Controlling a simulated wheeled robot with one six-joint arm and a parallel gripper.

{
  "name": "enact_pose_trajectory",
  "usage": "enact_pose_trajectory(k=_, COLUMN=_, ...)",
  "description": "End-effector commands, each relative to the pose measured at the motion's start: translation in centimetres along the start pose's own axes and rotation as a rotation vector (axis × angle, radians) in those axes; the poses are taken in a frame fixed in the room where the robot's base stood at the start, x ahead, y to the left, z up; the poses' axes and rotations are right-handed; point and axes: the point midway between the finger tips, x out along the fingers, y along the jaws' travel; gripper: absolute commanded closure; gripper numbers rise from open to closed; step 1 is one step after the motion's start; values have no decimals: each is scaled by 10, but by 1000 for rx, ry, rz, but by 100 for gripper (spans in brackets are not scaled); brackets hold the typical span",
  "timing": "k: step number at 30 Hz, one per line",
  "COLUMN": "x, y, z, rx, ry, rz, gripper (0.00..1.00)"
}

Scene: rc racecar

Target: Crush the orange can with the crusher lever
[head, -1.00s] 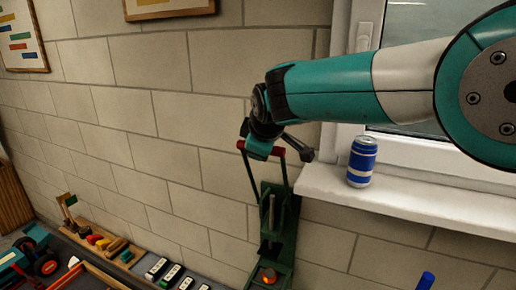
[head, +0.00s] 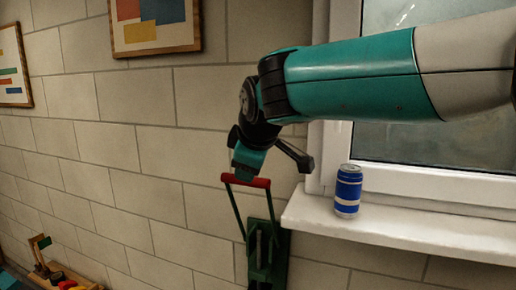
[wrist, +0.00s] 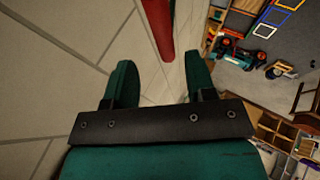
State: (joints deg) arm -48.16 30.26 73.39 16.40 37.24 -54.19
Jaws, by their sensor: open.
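The green crusher (head: 266,255) is fixed to the wall below the window sill. Its lever ends in a red handle bar (head: 246,181), raised at the top of two green arms. My gripper (head: 247,168) is right at the bar, above it in the head view. In the wrist view my open gripper (wrist: 161,73) has its two green fingers apart, and the red bar (wrist: 161,28) shows just beyond and between the fingertips. I cannot tell whether they touch. The crusher's lower end and the orange can are out of view now.
A blue can (head: 347,192) stands upright on the white window sill (head: 400,220), right of the crusher. Framed pictures (head: 155,22) hang on the wall. The wrist view shows a toy car (wrist: 232,52) and wooden shelving (wrist: 275,130).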

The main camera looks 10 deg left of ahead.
Motion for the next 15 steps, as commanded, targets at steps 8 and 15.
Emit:
enact_pose_trajectory(k=8, x=-66, y=0, z=1, rx=2, ry=2, rz=4, gripper=49)
enact_pose_trajectory(k=15, x=-96, y=1, z=1, rx=2, ry=-1, rz=3, gripper=49)
